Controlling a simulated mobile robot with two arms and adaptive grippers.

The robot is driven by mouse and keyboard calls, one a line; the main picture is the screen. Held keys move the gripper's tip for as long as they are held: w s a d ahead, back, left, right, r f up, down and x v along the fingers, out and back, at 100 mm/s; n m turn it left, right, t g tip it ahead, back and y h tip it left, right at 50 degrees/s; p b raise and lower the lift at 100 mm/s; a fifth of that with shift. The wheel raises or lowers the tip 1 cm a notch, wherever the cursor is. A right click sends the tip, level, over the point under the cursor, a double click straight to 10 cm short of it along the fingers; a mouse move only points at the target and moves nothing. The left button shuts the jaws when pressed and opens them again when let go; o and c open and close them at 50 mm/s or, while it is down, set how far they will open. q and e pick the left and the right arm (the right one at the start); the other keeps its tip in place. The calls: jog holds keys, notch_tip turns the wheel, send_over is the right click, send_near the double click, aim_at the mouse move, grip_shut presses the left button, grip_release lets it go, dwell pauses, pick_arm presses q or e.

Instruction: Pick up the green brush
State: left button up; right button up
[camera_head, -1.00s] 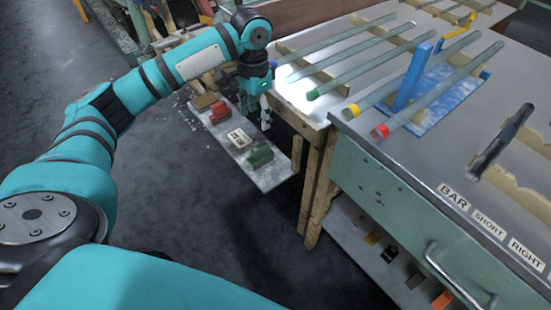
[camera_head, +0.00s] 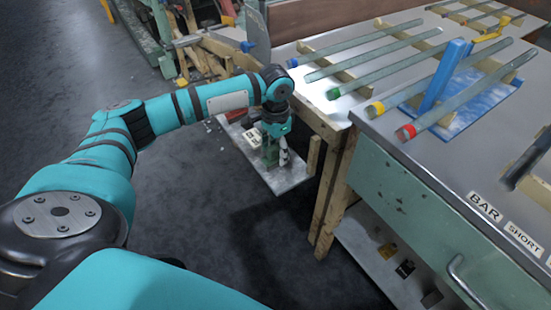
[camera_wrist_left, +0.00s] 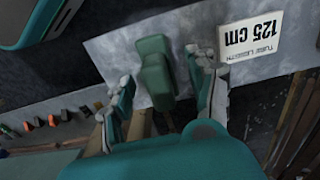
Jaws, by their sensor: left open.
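The green brush (camera_wrist_left: 155,72) lies on a grey shelf board in the left wrist view, its narrow part toward the bottom of the picture. My left gripper (camera_wrist_left: 158,84) is open, with one finger on each side of the brush. The wrist view does not settle whether the fingers touch it. In the head view my left gripper (camera_head: 275,157) points down over the low shelf, and the green brush (camera_head: 269,155) is partly hidden behind it. My right gripper is not in view.
The low shelf (camera_head: 288,180) adjoins a wooden table leg (camera_head: 335,195). The bench above holds glass tubes (camera_head: 385,75) with coloured ends and a blue upright (camera_head: 442,78). Open floor lies to the left.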

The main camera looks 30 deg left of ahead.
aim_at(276, 157)
pick_arm(q)
notch_tip(276, 157, down, 3)
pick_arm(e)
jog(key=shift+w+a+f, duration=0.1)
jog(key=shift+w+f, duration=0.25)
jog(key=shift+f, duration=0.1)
pick_arm(q)
jog(key=shift+c, duration=0.2)
grip_shut()
jog(key=shift+r, duration=0.15)
jog(key=shift+w+r, duration=0.1)
jog(key=shift+r, duration=0.55)
notch_tip(276, 157, up, 2)
jog(key=shift+r+p, duration=0.15)
jog(key=shift+p, duration=0.5)
jog(key=shift+s+d+r+p, duration=0.1)
jog(key=shift+s+d+p, duration=0.3)
jog(key=shift+s+d, duration=0.75)
jog(key=s+d+r+p, duration=0.1)
jog(key=s+d+p, duration=0.1)
jog(key=s+d, duration=0.6)
jog(key=shift+s+d+p, duration=0.35)
jog(key=shift+s, duration=0.4)
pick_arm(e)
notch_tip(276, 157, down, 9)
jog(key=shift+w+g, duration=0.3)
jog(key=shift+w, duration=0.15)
